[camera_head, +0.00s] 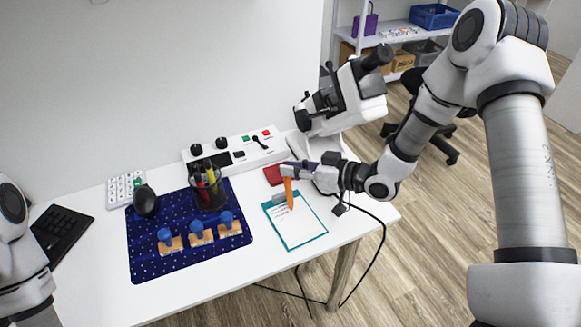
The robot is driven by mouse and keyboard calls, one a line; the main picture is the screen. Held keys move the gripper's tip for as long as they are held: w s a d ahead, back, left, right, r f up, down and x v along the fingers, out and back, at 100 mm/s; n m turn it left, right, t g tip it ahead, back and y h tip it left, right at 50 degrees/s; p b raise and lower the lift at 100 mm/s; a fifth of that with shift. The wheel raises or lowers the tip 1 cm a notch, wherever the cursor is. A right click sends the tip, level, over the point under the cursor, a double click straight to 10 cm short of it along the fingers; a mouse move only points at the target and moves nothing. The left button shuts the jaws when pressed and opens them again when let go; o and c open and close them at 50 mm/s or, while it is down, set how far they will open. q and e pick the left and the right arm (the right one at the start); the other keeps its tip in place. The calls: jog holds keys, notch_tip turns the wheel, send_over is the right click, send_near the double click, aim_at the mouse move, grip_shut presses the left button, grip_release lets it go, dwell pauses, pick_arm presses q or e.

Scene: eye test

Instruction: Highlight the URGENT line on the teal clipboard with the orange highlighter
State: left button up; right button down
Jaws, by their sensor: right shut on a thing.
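The teal clipboard (308,242) lies flat near the right end of the white table, with a white sheet on it. The print on the sheet is too small to read, so I cannot make out the URGENT line. My right gripper (289,170) is above the clipboard's far end, shut on the orange highlighter (289,192). The highlighter points down, close to upright, over the upper part of the sheet. I cannot tell whether its tip touches the paper. My left arm shows at the left edge, but its gripper is out of view.
A navy mat (150,262) left of the clipboard bears a dark pen cup (209,194), several blue-knobbed wooden blocks (201,235) and a black mouse (145,202). A white control panel (238,152), a red item (272,175) and a microscope (345,95) stand behind. Bare table lies in front.

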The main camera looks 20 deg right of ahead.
jog(key=shift+w+d+p, duration=0.1)
jog(key=shift+d+p, duration=0.45)
jog(key=shift+d, duration=0.55)
jog(key=shift+d+p, duration=0.35)
jog(key=shift+d, duration=0.15)
jog(key=shift+w+d, duration=0.1)
jog(key=shift+d, duration=0.3)
